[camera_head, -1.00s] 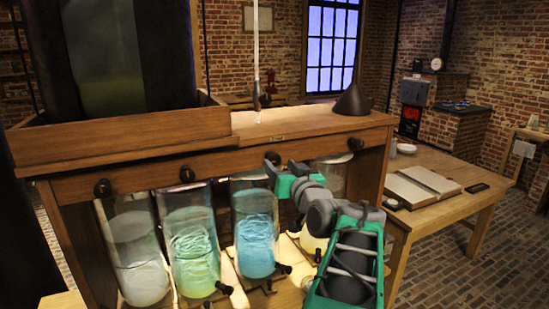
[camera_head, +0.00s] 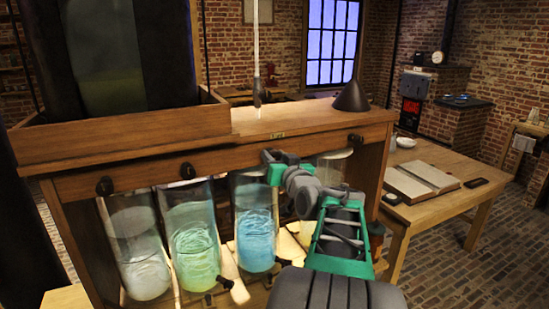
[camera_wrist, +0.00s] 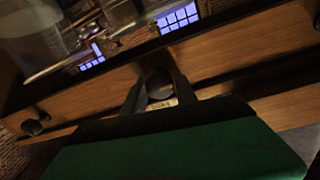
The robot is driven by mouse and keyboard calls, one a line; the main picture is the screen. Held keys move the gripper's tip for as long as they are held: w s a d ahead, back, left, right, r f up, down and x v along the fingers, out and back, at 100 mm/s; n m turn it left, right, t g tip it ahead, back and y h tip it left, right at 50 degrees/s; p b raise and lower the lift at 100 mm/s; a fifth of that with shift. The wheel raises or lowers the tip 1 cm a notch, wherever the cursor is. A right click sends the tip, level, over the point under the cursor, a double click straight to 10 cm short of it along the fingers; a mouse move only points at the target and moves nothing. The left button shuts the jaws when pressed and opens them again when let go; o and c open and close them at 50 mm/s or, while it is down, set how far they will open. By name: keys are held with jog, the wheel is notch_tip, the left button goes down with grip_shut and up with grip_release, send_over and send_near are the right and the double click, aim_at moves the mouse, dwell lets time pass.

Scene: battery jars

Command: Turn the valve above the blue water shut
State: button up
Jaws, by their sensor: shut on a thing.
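The blue water stands in a glass jar (camera_head: 254,240), third from the left under the wooden bench. The valve above it is a dark round knob on the bench's front rail. In the wrist view the knob (camera_wrist: 160,88) sits between my two dark fingers, against the wood. My gripper (camera_head: 270,157) reaches the rail above the blue jar and is shut on this knob, covering most of it in the head view. My gripper also shows in the wrist view (camera_wrist: 158,92). How far the knob is turned cannot be told.
Jars of pale water (camera_head: 143,262) and green water (camera_head: 195,250) stand to the left. Other knobs (camera_head: 187,171) line the rail. My arm hides much of a fourth jar. A dark funnel (camera_head: 351,97) stands on the bench top; a side table (camera_head: 425,213) holds an open book.

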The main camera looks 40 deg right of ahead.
grip_shut()
jog(key=shift+m, duration=0.4)
jog(key=m+b, duration=0.1)
jog(key=m, duration=0.1)
jog(key=shift+f+m, duration=0.1)
jog(key=shift+m, duration=0.2)
jog(key=m, duration=0.5)
jog(key=shift+d, duration=0.1)
jog(key=m+y+p, duration=0.1)
jog(key=m, duration=0.4)
jog(key=shift+m+y+p, duration=0.3)
jog(key=shift+m+p, duration=0.75)
jog(key=shift+m, duration=0.85)
jog(key=o, duration=0.8)
grip_release()
